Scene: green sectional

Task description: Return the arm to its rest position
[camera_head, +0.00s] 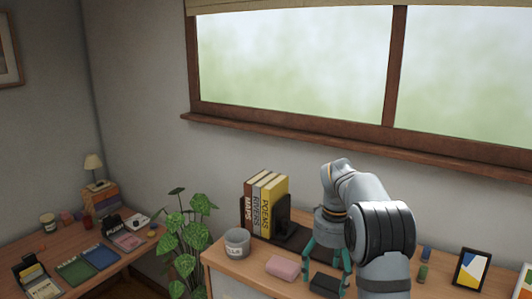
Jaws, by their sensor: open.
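My grey arm rises at the right of the head view and bends over the wooden desk (238,281). My gripper (328,272) points down over the desk, its teal fingers spread open. A dark block (325,284) lies on the desk right below the fingers. I cannot tell whether the fingers touch it. A pink block (283,267) lies just left of the gripper. My arm hides part of the desk behind it.
Books (265,206) stand in a black bookend at the back, with a grey cup (237,243) in front. Small green and blue items (422,272) and a picture frame (471,269) stand right of my arm. A plant (184,229) and a cluttered side table (75,240) are left.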

